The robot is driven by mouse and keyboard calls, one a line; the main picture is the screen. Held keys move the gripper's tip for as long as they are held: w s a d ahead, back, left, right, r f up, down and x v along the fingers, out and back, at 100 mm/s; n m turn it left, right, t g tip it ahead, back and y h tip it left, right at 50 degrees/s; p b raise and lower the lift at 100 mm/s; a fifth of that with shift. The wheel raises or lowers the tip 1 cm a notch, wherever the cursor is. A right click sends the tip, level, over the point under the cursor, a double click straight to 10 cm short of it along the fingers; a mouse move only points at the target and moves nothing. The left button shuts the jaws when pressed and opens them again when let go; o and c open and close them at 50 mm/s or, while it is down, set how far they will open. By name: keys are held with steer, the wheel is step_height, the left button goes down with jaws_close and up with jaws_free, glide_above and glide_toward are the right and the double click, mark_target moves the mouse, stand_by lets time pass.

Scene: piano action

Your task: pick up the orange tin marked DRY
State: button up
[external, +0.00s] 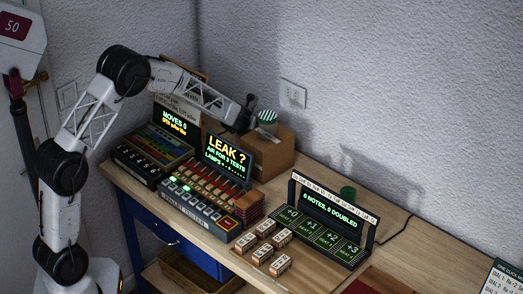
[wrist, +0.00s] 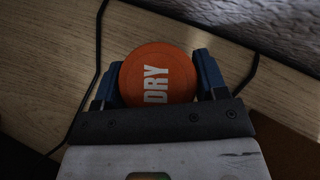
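The orange round tin (wrist: 135,72) marked DRY shows in the wrist view, its white letters running sideways. My gripper (wrist: 156,70) is around it, with one blue finger on the left and one on the right, both very near its sides. I cannot tell whether the fingers press on it. The tin's lower edge in the picture is hidden by the gripper's dark bar. In the external view my gripper (external: 244,114) is low behind the LEAK display, beside the cardboard box. The tin cannot be made out there.
The cardboard box (external: 272,156) with a green-striped jar (external: 267,117) stands right of my gripper. The LEAK display (external: 226,160) is in front. A dark cable (wrist: 92,75) runs over the wood, and the wall is close behind.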

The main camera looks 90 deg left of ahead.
steer(key=c, duration=0.6)
steer(key=shift+o, duration=0.2)
steer(key=shift+r, duration=0.1)
steer(key=shift+r, duration=4.95)
